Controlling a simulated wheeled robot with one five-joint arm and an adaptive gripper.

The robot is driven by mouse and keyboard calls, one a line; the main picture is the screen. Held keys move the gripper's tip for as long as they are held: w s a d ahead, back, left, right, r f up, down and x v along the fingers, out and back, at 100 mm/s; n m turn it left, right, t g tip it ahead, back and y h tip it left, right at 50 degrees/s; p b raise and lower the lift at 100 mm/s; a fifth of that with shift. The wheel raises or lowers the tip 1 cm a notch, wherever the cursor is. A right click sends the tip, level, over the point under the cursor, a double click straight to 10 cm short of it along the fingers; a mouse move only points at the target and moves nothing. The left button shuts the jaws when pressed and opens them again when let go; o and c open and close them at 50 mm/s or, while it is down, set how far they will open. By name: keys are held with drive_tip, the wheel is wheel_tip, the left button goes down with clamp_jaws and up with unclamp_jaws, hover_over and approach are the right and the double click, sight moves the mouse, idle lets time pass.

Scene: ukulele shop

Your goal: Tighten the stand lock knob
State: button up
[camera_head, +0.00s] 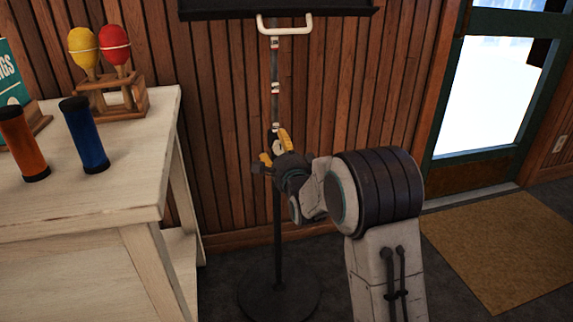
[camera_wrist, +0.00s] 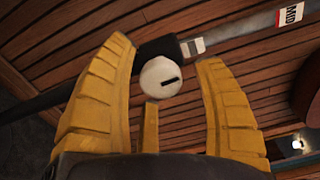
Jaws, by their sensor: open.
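The stand lock knob (camera_wrist: 162,77) is a round, whitish knob with a dark slot, on a black collar of the stand pole (camera_wrist: 240,30). In the wrist view it sits between and just beyond the two yellow fingers of my gripper (camera_wrist: 168,65). The fingers are apart and do not visibly touch it. In the head view my gripper (camera_head: 273,148) is at the pole of the music stand (camera_head: 276,215), about mid-height. The knob there is small and mostly hidden by the fingers. The stand is upright on a round dark base (camera_head: 279,298).
A pale wooden table (camera_head: 85,200) at left holds an orange shaker (camera_head: 22,145), a blue shaker (camera_head: 85,137) and two maracas (camera_head: 98,48) in a wooden rack. A wood-panelled wall (camera_head: 225,110) is close behind the stand. A doormat (camera_head: 505,250) lies by the door at right.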

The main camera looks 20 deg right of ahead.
drive_tip(key=s, duration=1.1)
